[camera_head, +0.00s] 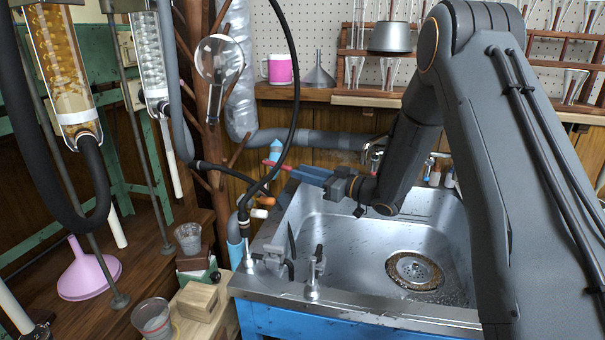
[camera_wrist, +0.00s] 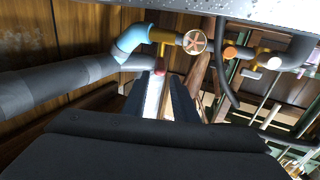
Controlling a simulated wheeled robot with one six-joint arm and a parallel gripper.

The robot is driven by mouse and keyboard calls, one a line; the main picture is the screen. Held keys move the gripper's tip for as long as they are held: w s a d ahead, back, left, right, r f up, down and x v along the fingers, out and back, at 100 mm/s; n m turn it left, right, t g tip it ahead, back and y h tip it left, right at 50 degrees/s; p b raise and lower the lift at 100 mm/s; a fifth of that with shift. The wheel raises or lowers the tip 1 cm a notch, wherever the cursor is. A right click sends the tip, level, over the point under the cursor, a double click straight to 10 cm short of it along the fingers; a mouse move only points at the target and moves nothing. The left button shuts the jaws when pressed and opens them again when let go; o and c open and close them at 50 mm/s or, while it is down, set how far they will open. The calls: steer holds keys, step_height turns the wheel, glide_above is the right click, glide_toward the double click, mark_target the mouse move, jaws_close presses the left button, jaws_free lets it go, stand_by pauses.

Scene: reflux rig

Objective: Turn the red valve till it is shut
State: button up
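A small red part (camera_head: 274,164), which looks like the red valve's handle, shows just left of my fingertips in the head view. In the wrist view the red part (camera_wrist: 160,68) sits at the end of a brass stem beside a light blue pipe elbow (camera_wrist: 135,40). My gripper (camera_head: 299,171) points left over the sink's back left corner, its blue fingers close to the red part. In the wrist view the fingers (camera_wrist: 157,88) look parted, with the red part at the far end of the gap. I cannot tell whether they touch it.
A spoked wheel (camera_wrist: 194,42) and an orange knob (camera_wrist: 231,53) are close by on the piping. A black hose (camera_head: 283,150) loops past the fingers. The steel sink (camera_head: 350,235) lies below my arm. A grey pipe (camera_head: 320,139) runs behind.

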mark_target(282, 167)
steer(key=shift+s+a, duration=0.1)
steer(key=shift+s, duration=0.05)
steer(key=c, duration=0.4)
steer(key=shift+s+a+n, duration=0.1)
steer(key=shift+s+n, duration=0.15)
steer(key=shift+n, duration=0.25)
jaws_close()
steer(key=s+a+n+t+h, duration=0.25)
steer(key=s+n, duration=0.65)
steer(key=n, duration=0.5)
steer(key=shift+t+h, duration=0.25)
steer(key=shift+t, duration=0.1)
steer(key=x, duration=0.4)
steer(key=p+x, duration=0.1)
steer(key=x, duration=0.3)
steer(key=shift+w+f, duration=0.2)
steer(key=shift+w, duration=0.05)
steer(key=shift+w+d, duration=0.6)
steer(key=shift+w, duration=0.2)
steer(key=shift+w+d, duration=0.6)
steer(key=shift+w, duration=0.25)
